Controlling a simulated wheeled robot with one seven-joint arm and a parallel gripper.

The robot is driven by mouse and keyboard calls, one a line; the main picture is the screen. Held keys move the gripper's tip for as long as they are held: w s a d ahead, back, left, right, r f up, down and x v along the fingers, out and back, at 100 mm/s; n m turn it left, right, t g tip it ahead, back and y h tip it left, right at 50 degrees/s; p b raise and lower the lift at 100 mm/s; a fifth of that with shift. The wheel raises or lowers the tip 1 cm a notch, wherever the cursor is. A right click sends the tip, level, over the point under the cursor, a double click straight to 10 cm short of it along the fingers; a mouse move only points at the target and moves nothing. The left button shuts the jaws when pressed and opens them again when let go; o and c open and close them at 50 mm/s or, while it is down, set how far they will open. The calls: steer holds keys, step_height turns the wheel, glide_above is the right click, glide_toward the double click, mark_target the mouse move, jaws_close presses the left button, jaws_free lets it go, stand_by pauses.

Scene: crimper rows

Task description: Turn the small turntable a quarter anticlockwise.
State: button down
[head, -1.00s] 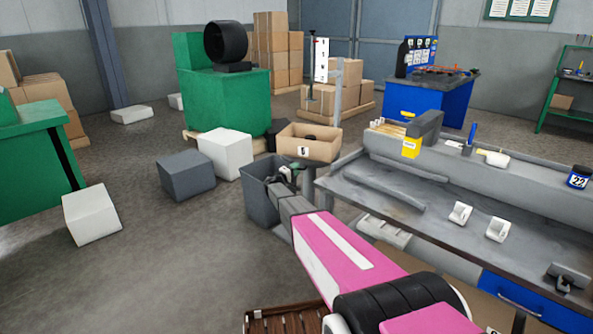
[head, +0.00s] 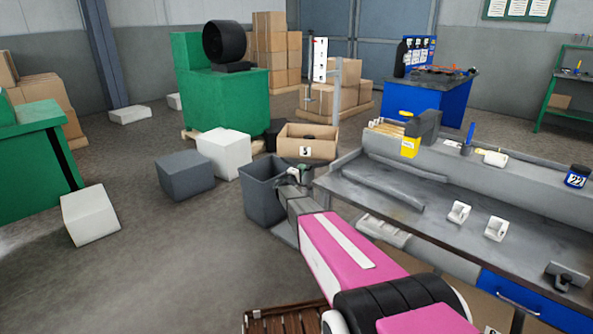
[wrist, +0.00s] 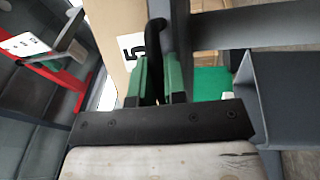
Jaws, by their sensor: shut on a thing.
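My gripper (head: 298,174) is beside the top of the grey bin, just in front of a cardboard box marked 5 (head: 291,142). In the wrist view its two green-padded fingers (wrist: 158,82) are close together, with a dark, narrow thing between them. I cannot tell what that thing is part of. The box (wrist: 109,20) shows behind the fingers, its label just left of them. A dark thing lies inside the box. I cannot make out the small turntable clearly in either view.
The grey bin (head: 262,200) stands left of my gripper. A grey workbench (head: 370,190) with white holders is to the right. A white block (head: 224,152) and a grey block (head: 185,175) lie on the floor to the left. Open floor is at the lower left.

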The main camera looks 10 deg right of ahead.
steer(key=shift+s+d+n+t+y, duration=0.2)
steer(key=shift+d+n+t+y, duration=0.1)
steer(key=shift+d+y, duration=0.2)
steer(key=shift+s+d+n+t+y, duration=0.2)
steer(key=shift+d+n+t+y, duration=0.1)
steer(key=shift+d+y, duration=0.15)
steer(key=c, duration=1.2)
jaws_free()
steer(key=v, duration=1)
steer(key=shift+s+a+f, duration=0.15)
steer(key=shift+s+a, duration=0.1)
steer(key=shift+c, duration=0.2)
